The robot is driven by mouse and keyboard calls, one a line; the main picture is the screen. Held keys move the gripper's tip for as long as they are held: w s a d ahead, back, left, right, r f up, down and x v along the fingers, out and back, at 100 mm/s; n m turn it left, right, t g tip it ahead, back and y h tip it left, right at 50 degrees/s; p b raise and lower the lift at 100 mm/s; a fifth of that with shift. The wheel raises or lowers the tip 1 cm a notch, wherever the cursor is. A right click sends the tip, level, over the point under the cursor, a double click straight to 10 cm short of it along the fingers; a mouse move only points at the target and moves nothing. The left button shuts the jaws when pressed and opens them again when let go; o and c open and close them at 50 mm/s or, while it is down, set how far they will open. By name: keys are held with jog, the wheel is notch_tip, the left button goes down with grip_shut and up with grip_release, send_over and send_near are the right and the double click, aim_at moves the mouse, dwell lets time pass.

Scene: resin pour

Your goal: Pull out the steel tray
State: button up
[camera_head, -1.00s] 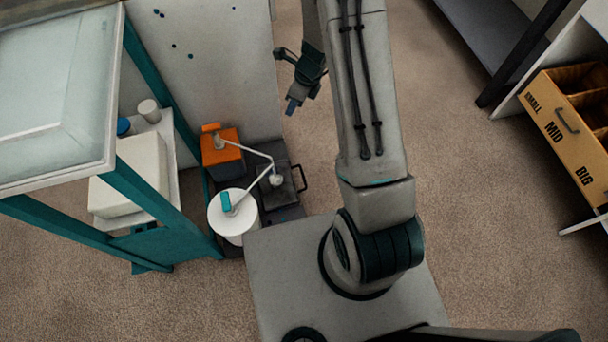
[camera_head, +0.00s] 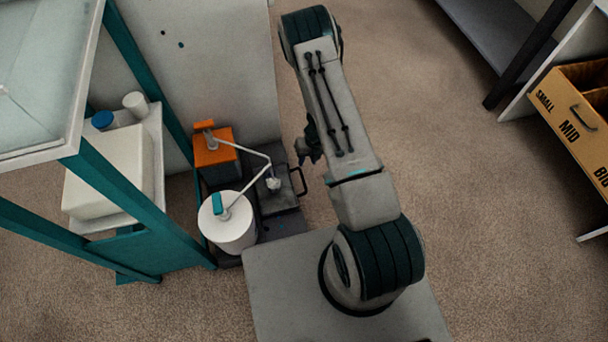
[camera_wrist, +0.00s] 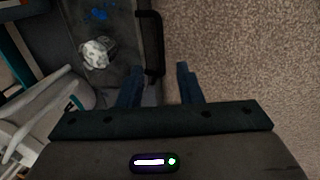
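The steel tray (camera_head: 280,204) is a dark grey, flat tray low on the floor beside the workstand, with a black bar handle (camera_head: 299,180) on its right side. A crumpled whitish lump (camera_head: 273,184) rests on it. My gripper (camera_head: 302,154) is just above and beside the handle, partly hidden by my arm. In the wrist view, the fingers of my gripper (camera_wrist: 160,82) are apart with nothing held. The handle (camera_wrist: 155,45) of the tray (camera_wrist: 118,62) lies ahead of the gap, its near end close to the fingertips. I cannot tell whether they touch.
A white pump tub (camera_head: 229,232) and an orange-topped pump container (camera_head: 213,158) stand close left of the tray, spouts reaching over it. A teal-framed stand (camera_head: 140,200) is further left. A labelled yellow drawer (camera_head: 560,120) is at right. Carpet right of the tray is clear.

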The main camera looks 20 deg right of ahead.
aim_at(302, 176)
jog(key=f+b, duration=0.1)
jog(key=f, duration=0.2)
jog(key=a+f+b, duration=0.1)
jog(key=f, duration=0.2)
jog(key=f+b, duration=0.1)
jog(key=f, duration=0.2)
jog(key=shift+a+f, duration=0.25)
jog(key=shift+a, duration=0.1)
grip_shut()
